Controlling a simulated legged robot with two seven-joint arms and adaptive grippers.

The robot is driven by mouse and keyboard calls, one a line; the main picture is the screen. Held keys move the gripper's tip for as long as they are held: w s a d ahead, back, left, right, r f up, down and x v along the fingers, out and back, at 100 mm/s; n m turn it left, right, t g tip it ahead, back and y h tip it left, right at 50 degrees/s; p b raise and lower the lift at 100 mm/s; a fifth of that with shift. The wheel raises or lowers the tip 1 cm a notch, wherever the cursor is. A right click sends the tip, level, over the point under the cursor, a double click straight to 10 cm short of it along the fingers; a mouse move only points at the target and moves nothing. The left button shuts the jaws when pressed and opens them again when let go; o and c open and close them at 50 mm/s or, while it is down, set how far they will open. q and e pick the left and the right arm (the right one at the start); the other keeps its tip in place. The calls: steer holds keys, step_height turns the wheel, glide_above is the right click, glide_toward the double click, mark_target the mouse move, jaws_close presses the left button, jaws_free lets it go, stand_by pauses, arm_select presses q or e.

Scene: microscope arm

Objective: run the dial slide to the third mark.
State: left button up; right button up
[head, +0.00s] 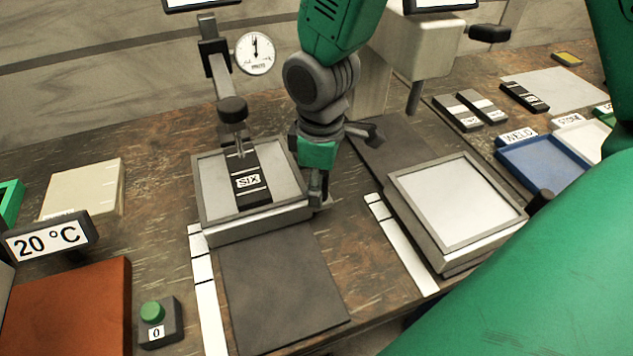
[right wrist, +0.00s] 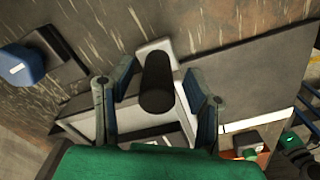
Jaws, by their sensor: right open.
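The dial slide (head: 220,231) is a grey, tray-like carriage at left centre in the head view, below a round dial gauge (head: 254,53). A dark block labelled SIX (head: 259,195) lies on it, under a plunger (head: 233,111). A white strip with dark marks (head: 204,268) runs along its left side. My right gripper (head: 345,160) is open at the carriage's right side. In the right wrist view a dark upright knob (right wrist: 158,83) stands between the spread fingers (right wrist: 157,98), with gaps on both sides. In the head view the gripper hides this knob. My left gripper is not in view.
A second slide (head: 480,248) with its own marked strip (head: 400,246) stands to the right. A dark flat plate (head: 282,292) lies clear before the dial slide. A green button box (head: 160,322) and a 20 °C sign (head: 48,240) are left. A blue tray (head: 545,168) is right.

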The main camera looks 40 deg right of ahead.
steer(key=shift+d+f, duration=0.1)
steer(key=shift+d, duration=0.3)
steer(key=shift+c, duration=0.8)
steer(key=shift+d, duration=0.35)
jaws_close()
steer(key=shift+w+a, duration=0.1)
steer(key=shift+a, duration=0.2)
steer(key=w+p, duration=0.2)
steer(key=w+d+p, duration=0.1)
steer(key=w, duration=0.2)
steer(key=shift+w+p, duration=0.15)
steer(key=shift+p, duration=0.25)
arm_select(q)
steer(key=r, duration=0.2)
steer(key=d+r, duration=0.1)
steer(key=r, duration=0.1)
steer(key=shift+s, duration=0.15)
arm_select(e)
steer(key=shift+a+r, duration=0.15)
steer(key=shift+r, duration=0.05)
steer(key=shift+o, duration=0.2)
jaws_free()
steer(key=shift+o, duration=0.6)
steer(key=shift+w+f, duration=0.1)
steer(key=shift+w, duration=0.05)
